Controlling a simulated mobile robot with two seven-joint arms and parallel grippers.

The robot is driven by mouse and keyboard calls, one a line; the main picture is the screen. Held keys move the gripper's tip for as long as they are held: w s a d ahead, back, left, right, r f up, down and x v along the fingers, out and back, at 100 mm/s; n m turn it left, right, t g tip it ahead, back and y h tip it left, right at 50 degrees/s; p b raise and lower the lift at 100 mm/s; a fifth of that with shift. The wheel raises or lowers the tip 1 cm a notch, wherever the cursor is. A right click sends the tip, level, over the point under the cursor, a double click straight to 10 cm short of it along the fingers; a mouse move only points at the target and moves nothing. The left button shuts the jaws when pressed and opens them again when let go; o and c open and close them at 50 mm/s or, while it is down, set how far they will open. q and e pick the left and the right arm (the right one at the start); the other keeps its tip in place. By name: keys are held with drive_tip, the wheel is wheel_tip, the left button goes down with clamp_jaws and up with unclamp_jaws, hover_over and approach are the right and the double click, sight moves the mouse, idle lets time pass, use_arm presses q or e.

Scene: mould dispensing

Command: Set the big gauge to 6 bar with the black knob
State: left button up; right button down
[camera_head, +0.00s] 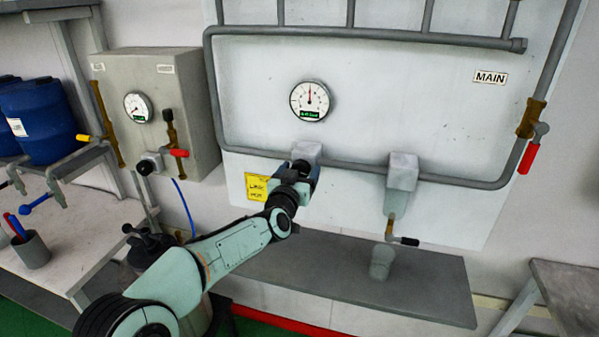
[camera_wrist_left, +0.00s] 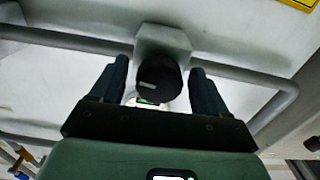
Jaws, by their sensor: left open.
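The big gauge (camera_head: 310,100) is a round white dial on the large pale panel. The black knob (camera_wrist_left: 157,78) sits on a grey block on the pipe below the gauge. In the wrist view it has a pale mark on its face and lies between the two fingers of my left gripper (camera_wrist_left: 157,84). The fingers are open on both sides, apart from the knob. In the head view my left gripper (camera_head: 300,170) is at the block and largely hides the knob. My right gripper is not in view.
A smaller gauge (camera_head: 138,107) is on a grey box at left. A red-handled valve (camera_head: 528,157) is at right near the MAIN label (camera_head: 490,77). A tap (camera_head: 391,230) hangs from another grey block over a grey shelf (camera_head: 350,272). Blue drums (camera_head: 40,118) stand far left.

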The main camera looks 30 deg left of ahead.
use_arm(q)
drive_tip(key=c, duration=1)
drive_tip(key=shift+m, duration=0.3)
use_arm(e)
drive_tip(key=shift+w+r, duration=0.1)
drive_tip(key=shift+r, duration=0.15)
use_arm(q)
drive_tip(key=m+p, duration=0.2)
drive_tip(key=m, duration=0.1)
drive_tip(key=shift+r+m, duration=0.1)
drive_tip(key=shift+m, duration=0.2)
drive_tip(key=m+p, duration=0.1)
drive_tip(key=m, duration=0.2)
drive_tip(key=shift+m+p, duration=0.3)
drive_tip(key=shift+m, duration=1)
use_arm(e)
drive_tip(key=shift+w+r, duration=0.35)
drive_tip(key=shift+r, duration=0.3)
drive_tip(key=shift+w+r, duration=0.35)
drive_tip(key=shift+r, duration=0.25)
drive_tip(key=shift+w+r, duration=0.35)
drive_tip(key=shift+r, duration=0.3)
use_arm(q)
drive_tip(key=shift+a, duration=0.1)
